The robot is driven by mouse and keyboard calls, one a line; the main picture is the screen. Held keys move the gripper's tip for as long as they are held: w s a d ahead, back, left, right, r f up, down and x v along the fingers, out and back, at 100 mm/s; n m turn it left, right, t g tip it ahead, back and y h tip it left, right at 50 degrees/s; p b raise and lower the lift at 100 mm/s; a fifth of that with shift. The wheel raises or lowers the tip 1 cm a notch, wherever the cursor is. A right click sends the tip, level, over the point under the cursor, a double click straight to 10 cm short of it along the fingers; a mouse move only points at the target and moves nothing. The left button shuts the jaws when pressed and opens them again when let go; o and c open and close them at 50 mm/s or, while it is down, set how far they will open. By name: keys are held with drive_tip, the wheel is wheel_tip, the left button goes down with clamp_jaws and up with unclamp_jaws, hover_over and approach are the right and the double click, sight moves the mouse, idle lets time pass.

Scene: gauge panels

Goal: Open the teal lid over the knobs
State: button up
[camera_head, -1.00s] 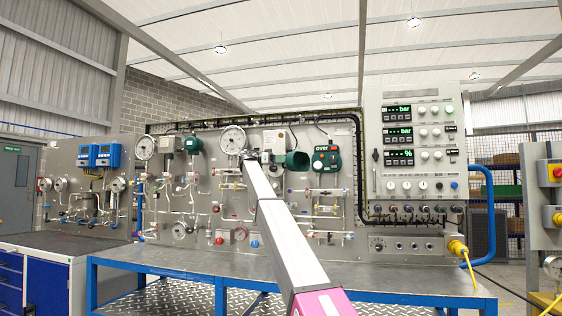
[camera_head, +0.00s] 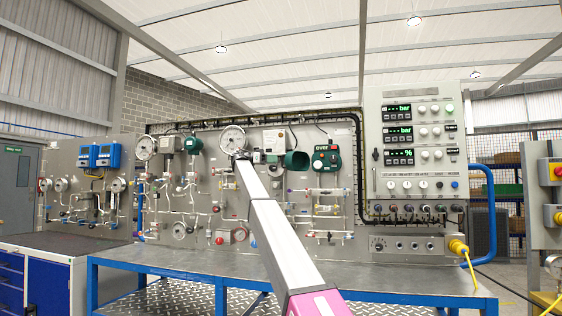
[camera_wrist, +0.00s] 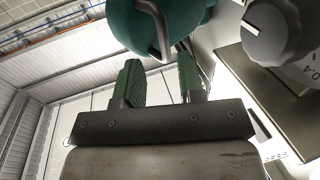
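A teal lid (camera_head: 297,160) shows on the panel in the head view as a round, cup-like cover, to the right of my arm's end. In the wrist view a teal rounded body (camera_wrist: 185,17) with a bent grey handle (camera_wrist: 157,24) fills the top, just beyond my fingers. My gripper (camera_wrist: 160,72) is open, its green-padded fingers apart with nothing gripped. The handle's lower end appears in line with the gap between the fingers; I cannot tell whether it touches them. In the head view my fingers are too small to make out.
A grey knob (camera_wrist: 280,30) with scale marks is close at the upper right of the wrist view. A round gauge (camera_head: 233,139) is beside my arm's end. A teal unit (camera_head: 326,158) hangs farther right. The metal bench (camera_head: 400,280) below is clear.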

drive_tip(key=a, duration=0.6)
drive_tip(key=shift+a, duration=0.1)
